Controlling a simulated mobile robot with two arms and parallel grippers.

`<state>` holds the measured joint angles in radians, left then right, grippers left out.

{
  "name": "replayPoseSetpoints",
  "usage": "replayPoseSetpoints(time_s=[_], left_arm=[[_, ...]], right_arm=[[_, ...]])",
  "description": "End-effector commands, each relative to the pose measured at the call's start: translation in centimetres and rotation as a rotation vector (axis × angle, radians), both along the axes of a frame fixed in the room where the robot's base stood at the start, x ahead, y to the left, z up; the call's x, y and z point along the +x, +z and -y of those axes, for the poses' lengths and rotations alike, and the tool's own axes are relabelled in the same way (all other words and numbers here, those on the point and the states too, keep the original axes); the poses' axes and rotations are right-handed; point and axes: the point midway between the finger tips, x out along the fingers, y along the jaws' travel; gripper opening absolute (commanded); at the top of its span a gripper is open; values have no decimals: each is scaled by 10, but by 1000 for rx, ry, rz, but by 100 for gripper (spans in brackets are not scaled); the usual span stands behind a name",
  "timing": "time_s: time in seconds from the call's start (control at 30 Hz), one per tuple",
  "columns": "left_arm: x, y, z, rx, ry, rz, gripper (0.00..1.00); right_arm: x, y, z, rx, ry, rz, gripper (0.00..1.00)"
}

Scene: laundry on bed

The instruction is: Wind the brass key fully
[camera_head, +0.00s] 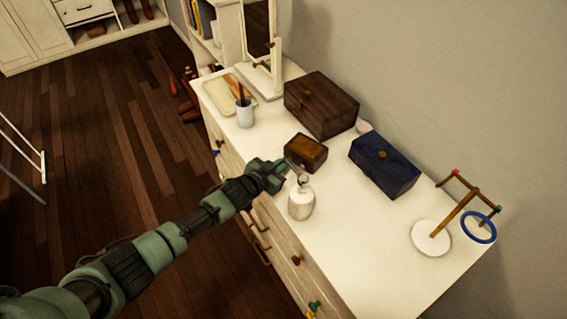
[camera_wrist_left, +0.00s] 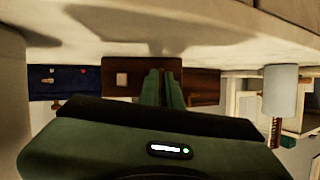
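A small brown wooden box (camera_head: 306,152) with a knob on its lid sits mid-dresser. My left gripper (camera_head: 284,168) is at its near side, low over the dresser top. In the left wrist view, which is upside down, the two green fingers (camera_wrist_left: 163,88) are close together in front of the brown box (camera_wrist_left: 115,88). A pale square patch shows on that face of the box. I cannot make out the brass key; the fingers may hide it. Whether they hold anything is unclear. My right gripper is not in view.
A white bottle with a ring top (camera_head: 301,203) stands close to my left gripper. A larger dark wooden box (camera_head: 321,104), navy box (camera_head: 384,167), cup (camera_head: 245,113), tray and mirror are around it. A jewelry stand (camera_head: 431,238) is at right. The dresser's front right is clear.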

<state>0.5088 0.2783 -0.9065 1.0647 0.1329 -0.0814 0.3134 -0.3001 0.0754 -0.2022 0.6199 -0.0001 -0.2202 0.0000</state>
Motion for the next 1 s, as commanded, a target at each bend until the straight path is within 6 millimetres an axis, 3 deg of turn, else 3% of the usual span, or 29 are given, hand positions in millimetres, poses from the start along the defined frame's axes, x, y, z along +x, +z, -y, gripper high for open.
replayPoseSetpoints(time_s=[0.47,1.0], left_arm=[[-2,-3,1,75,1,52,0],[-3,-6,4,389,1,272,0]], right_arm=[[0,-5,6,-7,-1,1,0],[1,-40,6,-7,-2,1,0]])
